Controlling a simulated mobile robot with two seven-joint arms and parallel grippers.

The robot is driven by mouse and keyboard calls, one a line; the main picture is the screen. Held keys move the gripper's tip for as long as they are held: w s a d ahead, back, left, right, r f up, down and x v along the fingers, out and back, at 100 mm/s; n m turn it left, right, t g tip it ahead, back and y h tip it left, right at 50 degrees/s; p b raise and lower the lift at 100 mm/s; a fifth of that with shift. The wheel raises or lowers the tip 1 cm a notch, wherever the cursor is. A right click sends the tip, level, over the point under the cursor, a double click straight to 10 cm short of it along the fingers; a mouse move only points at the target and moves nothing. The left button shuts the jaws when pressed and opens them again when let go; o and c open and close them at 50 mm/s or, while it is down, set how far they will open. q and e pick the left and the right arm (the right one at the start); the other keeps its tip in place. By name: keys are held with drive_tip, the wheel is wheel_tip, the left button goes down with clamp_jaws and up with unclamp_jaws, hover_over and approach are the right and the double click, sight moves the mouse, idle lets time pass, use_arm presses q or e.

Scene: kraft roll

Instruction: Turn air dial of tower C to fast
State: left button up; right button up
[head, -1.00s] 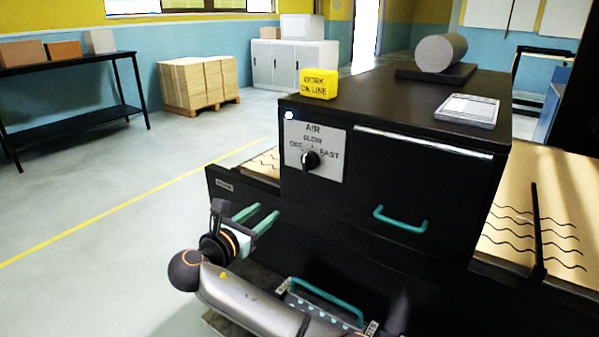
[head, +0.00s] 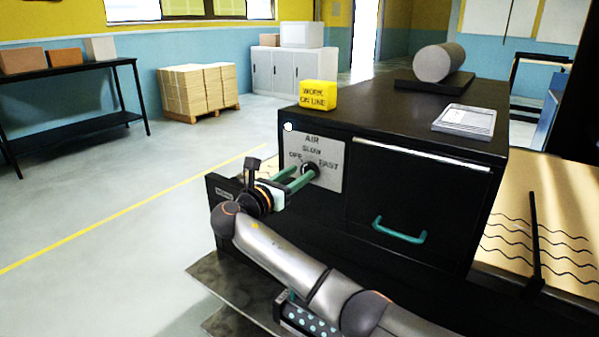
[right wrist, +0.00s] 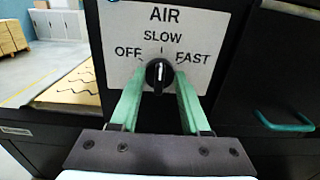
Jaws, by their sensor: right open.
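The air dial (right wrist: 158,76) is a round black knob with a white pointer line, on a white plate (right wrist: 200,22) marked AIR, OFF, SLOW and FAST. In the right wrist view the pointer line looks near upright, towards SLOW. The dial also shows in the head view (head: 309,169), partly hidden by my gripper. My right gripper (right wrist: 160,92) is open, its two green fingers on either side of the dial; I cannot tell whether they touch it. It also shows in the head view (head: 306,174), reaching in from the left of the plate.
The black tower (head: 390,130) carries a yellow WORK ON LINE block (head: 318,95), a grey roll (head: 438,62) and a paper pad (head: 465,119). A drawer with a green handle (head: 399,232) is right of the plate. Open floor (head: 110,200) lies left.

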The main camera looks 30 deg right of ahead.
drive_tip(key=shift+w+d, duration=0.2)
drive_tip(key=shift+d, duration=0.3)
clamp_jaws()
idle(0.3)
